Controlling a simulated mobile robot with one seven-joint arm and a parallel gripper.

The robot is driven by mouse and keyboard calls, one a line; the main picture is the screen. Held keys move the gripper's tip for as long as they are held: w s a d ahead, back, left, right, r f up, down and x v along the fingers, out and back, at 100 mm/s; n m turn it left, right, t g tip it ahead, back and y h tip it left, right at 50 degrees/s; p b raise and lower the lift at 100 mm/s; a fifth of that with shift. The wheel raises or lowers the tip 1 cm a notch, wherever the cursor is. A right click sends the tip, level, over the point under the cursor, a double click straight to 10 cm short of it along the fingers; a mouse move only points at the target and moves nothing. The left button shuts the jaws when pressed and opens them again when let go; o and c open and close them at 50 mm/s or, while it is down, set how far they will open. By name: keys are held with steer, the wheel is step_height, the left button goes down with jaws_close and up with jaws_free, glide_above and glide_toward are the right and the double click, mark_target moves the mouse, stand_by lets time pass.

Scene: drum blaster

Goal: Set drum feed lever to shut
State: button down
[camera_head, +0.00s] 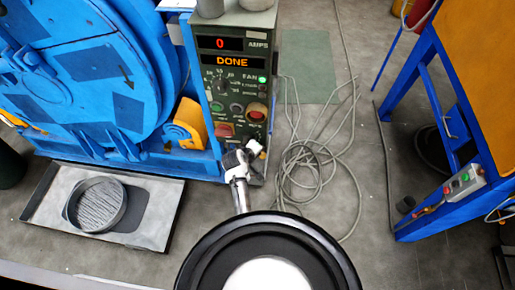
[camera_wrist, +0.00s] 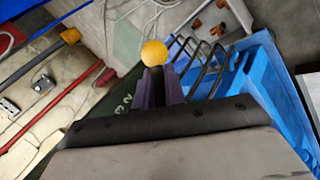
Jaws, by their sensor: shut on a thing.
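A yellow ball knob (camera_wrist: 154,54), which looks like the end of the feed lever, shows in the wrist view. It sits at the tips of my gripper (camera_wrist: 157,84), whose dark fingers are close together and shut on it. The lever's shaft is hidden behind the fingers, so its angle cannot be told. In the head view I cannot make out the knob or my fingers clearly. The blue drum machine (camera_head: 85,65) stands at the left there, beside a dark green control panel (camera_head: 238,70) whose display reads DONE.
A grey tray (camera_head: 165,215) with a round grate (camera_head: 97,205) lies on the floor before the drum. Loose cable (camera_head: 315,160) is coiled right of the panel. A blue frame (camera_head: 440,215) with a button box (camera_head: 464,184) stands at the right.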

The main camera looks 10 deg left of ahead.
steer(key=shift+a+f+m+y, duration=0.25)
steer(key=shift+m+y, duration=0.05)
steer(key=shift+y, duration=0.4)
steer(key=c, duration=1.5)
jaws_free()
steer(key=shift+f, duration=0.1)
steer(key=v, duration=1.4)
steer(key=shift+w, duration=0.1)
